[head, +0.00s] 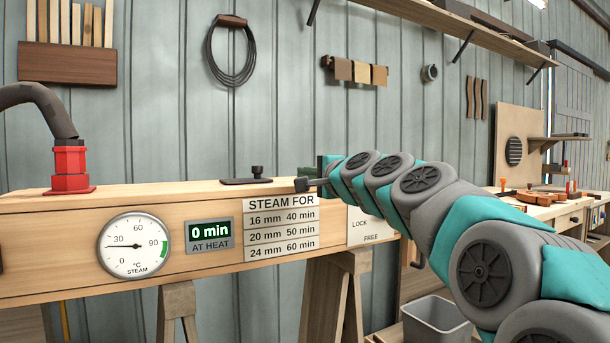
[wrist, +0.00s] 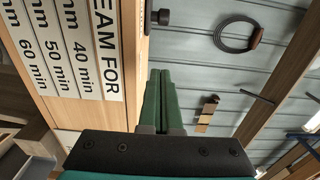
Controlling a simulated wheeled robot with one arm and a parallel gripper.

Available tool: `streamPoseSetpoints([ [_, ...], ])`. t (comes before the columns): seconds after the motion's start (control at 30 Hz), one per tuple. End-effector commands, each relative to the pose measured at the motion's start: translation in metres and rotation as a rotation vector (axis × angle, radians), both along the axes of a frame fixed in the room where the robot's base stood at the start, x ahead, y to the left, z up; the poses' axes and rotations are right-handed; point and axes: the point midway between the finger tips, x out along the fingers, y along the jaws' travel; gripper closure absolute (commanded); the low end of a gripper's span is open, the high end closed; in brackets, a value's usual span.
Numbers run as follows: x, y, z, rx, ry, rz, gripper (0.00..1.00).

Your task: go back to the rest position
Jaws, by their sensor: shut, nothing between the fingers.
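My gripper (head: 304,179) is at the end of my grey and teal arm, in front of the right part of the wooden steam box (head: 175,195). In the wrist view my gripper (wrist: 160,76) shows two green fingers pressed together with nothing between them. A dark plate with a black knob (head: 257,173) lies on top of the steam box, left of my gripper and apart from it. The knob also shows in the wrist view (wrist: 161,17).
The box carries a dial (head: 134,245), a "0 min" display (head: 209,233) and a steaming-time label (head: 281,228). A red hose fitting (head: 69,168) stands on its left. Trestles (head: 333,298) hold it up. A grey bin (head: 436,320) and a workbench (head: 545,208) are at right.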

Motion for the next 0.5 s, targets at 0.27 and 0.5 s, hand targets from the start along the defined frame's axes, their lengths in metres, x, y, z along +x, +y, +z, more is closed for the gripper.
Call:
streamPoseSetpoints([
  [0.27,-0.034,0.006,-0.053,-0.198,0.052,0.063,1.0],
  [0.5,-0.126,-0.01,-0.19,-0.627,0.205,0.235,1.0],
])
